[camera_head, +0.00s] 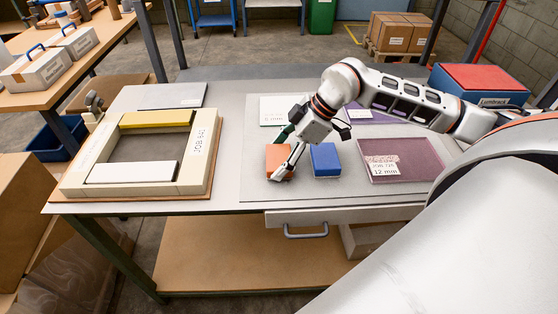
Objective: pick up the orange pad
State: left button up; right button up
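The orange pad (272,157) lies on the grey mat on the bench, left of a blue pad (325,159). My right gripper (284,166) reaches down from the upper right, and its light fingers cross the right part of the orange pad. They hide that part. I cannot tell whether the fingers are closed on the pad or just over it. My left gripper is out of view.
A cream frame (76,172) with yellow and white bars sits on a board at left. A purple-pink sheet marked 12 mm (410,158) lies at right, with a white sheet (277,107) behind. A drawer handle (306,233) juts from the front.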

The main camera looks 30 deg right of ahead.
aim_at(279, 157)
jog(key=shift+c, duration=1.3)
notch_tip(279, 157, up, 20)
jog(key=p, duration=0.1)
jog(key=shift+p, duration=0.3)
jog(key=o, duration=0.4)
jog(key=shift+c, duration=1.1)
